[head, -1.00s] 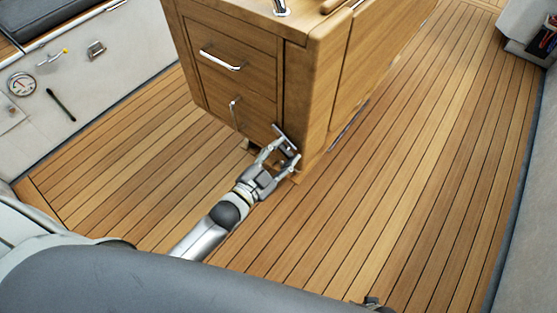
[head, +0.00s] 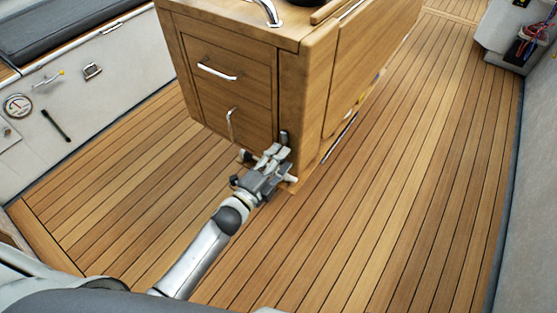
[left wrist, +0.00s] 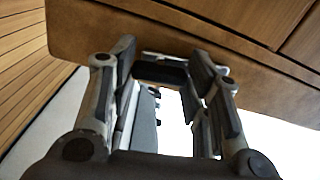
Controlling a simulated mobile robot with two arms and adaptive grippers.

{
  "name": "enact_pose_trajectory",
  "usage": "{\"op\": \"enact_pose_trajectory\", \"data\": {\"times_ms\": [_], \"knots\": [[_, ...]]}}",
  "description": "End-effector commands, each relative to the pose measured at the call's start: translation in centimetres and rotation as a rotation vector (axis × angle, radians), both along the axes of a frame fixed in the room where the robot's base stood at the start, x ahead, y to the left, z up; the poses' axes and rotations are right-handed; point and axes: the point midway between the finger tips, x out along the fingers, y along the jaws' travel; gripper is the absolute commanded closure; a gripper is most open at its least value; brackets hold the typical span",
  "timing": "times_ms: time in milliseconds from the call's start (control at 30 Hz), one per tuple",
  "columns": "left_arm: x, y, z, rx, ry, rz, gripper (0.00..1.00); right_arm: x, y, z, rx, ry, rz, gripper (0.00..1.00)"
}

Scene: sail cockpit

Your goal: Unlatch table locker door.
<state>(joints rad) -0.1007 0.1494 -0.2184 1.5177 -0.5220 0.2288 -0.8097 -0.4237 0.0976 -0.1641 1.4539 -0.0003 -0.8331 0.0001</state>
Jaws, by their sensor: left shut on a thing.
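The table locker is a wooden cabinet with a lower door (head: 222,108) that carries an upright metal handle (head: 230,122). The door looks closed. A dark latch (head: 284,137) stands at the lower right of the cabinet's end face, and its upper part shows upright above my left gripper (head: 272,158). My left gripper is shut on the latch, and its fingers hide the latch's lower part. In the left wrist view, a dark piece of the latch (left wrist: 160,74) lies between the fingertips, close to the wood. My right gripper is out of view.
A drawer (head: 214,62) with a horizontal metal handle sits above the door. A pale bench side (head: 85,100) with a gauge (head: 18,106) stands at the left. The plank floor (head: 400,200) is clear right of the cabinet.

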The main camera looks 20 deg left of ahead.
Motion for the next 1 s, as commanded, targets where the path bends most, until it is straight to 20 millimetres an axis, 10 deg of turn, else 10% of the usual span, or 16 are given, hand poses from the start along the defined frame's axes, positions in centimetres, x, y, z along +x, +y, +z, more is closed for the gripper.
{"op": "enact_pose_trajectory", "data": {"times_ms": [833, 867, 1000], "knots": [[-0.06, -0.05, -0.10, 0.138, -0.048, -0.001, 0.98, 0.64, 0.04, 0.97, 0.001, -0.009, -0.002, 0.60], [-0.06, -0.05, -0.10, 0.138, -0.048, -0.001, 0.54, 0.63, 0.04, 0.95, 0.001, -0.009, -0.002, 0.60], [-0.05, -0.03, -0.08, 0.137, -0.048, -0.001, 0.36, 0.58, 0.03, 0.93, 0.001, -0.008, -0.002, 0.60]]}}
